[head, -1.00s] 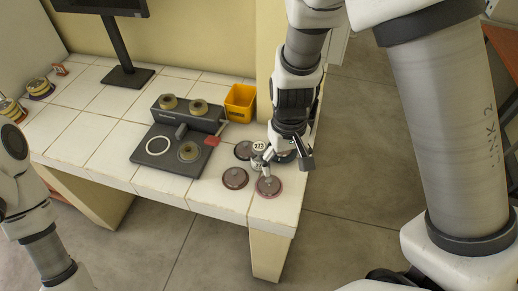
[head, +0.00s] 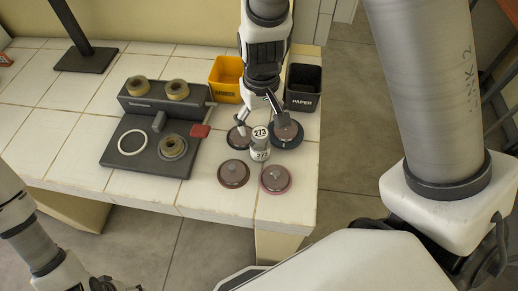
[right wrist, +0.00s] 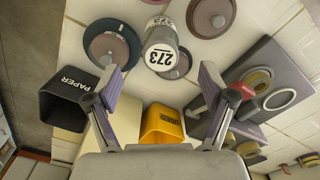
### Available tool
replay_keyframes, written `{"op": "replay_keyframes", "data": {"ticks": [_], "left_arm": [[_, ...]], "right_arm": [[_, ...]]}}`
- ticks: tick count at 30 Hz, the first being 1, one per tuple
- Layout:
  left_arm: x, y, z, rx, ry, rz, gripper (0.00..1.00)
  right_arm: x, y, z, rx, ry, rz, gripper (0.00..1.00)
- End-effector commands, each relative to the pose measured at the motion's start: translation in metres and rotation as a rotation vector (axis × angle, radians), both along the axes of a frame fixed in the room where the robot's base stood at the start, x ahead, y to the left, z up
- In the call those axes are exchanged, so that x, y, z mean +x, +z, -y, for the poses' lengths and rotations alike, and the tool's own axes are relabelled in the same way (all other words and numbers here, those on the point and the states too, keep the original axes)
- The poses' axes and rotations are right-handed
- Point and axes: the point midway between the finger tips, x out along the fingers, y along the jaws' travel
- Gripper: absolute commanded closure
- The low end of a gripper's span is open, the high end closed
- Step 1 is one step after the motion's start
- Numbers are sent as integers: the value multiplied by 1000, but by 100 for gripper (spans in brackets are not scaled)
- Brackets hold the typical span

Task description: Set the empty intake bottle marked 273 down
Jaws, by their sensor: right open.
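The bottle marked 273 (head: 260,145) is small and greyish, with a white 273 label on its top and another on its side. It stands upright on the white tiled table among several round brown discs. My right gripper (head: 261,119) is just behind it with fingers spread. In the right wrist view the bottle (right wrist: 161,52) lies just beyond the open fingertips (right wrist: 155,78), with clear gaps on both sides and nothing held. Its base is partly hidden by its own body there.
Brown discs (head: 233,173) (head: 275,179) stand in front of the bottle, with others behind it. A grey device (head: 120,160) with rings is to the left. A yellow bin (head: 226,78) and a black PAPER bin (head: 302,88) stand behind. The table's right edge is close.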

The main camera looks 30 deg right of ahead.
Motion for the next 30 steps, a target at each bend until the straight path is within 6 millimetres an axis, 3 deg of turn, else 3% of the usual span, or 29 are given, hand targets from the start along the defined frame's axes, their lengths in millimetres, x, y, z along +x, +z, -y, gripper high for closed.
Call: {"op": "replay_keyframes", "data": {"ticks": [15, 22, 27, 30], "left_arm": [[0, -6, 0, 0, 0, 0, 32], [0, -5, 0, 0, 0, 0, 32], [0, -5, 0, 0, 0, 0, 32], [0, -5, 0, 0, 0, 0, 32]], "right_arm": [[-1, -75, -1, 0, -1, -3, 18], [-1, -77, -1, 0, 0, 0, 18], [-1, -77, -1, 0, 0, -1, 73], [-1, -77, -1, 0, 0, -1, 74]]}}
